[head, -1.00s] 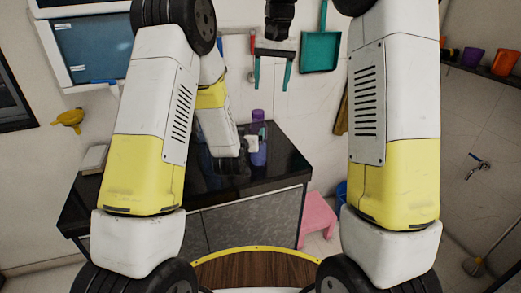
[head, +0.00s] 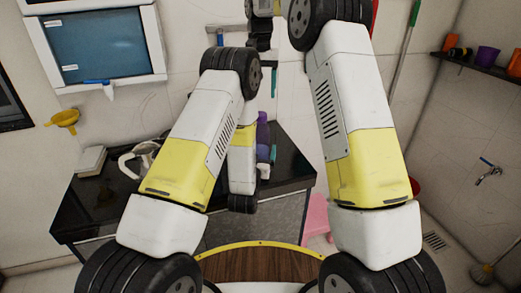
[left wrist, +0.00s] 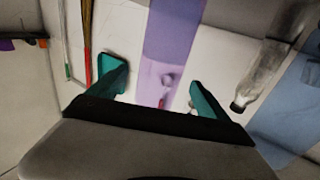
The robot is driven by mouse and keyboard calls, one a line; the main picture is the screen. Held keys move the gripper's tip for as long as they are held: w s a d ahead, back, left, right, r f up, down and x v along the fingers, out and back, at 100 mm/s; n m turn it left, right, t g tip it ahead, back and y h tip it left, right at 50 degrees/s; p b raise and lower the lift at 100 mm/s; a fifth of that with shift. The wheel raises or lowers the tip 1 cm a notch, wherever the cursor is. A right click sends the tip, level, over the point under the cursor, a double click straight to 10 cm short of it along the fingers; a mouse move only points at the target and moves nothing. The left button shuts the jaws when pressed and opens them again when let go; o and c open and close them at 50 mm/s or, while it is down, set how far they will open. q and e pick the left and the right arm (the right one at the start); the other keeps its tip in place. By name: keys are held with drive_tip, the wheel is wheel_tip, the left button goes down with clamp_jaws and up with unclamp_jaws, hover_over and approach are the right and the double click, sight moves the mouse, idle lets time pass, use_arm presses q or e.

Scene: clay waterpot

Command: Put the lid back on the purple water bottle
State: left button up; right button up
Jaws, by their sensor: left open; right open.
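The purple water bottle (head: 262,134) stands upright toward the right of the dark counter, its lower part hidden by my left arm and gripper. My left gripper (head: 268,157) is beside the bottle, mostly hidden, with a teal finger showing. In the left wrist view, the see-through purple bottle (left wrist: 173,35) lies between the two spread teal fingers of my left gripper (left wrist: 158,88); contact cannot be told. My right gripper (head: 268,82) is higher, near the back wall, open, one teal finger showing and the rest hidden by my arms. I cannot make out a separate lid.
A pale kettle-like pot (head: 138,161) and a stack of books (head: 91,159) are on the left of the black counter (head: 95,207). A pink stool (head: 316,214) stands right of it. A clear bottle with a black cap (left wrist: 268,68) shows right in the left wrist view.

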use_arm(q)
drive_tip(key=w+d, duration=0.1)
drive_tip(key=w, duration=0.6)
drive_tip(key=shift+w, duration=0.35)
drive_tip(key=shift+d, duration=0.1)
clamp_jaws()
use_arm(e)
drive_tip(key=n, duration=0.3)
drive_tip(key=shift+f, duration=0.15)
drive_tip(key=n, duration=0.4)
drive_tip(key=shift+s+f, duration=0.1)
drive_tip(key=shift+f, duration=0.05)
drive_tip(key=n, duration=2)
drive_tip(key=shift+r, duration=0.3)
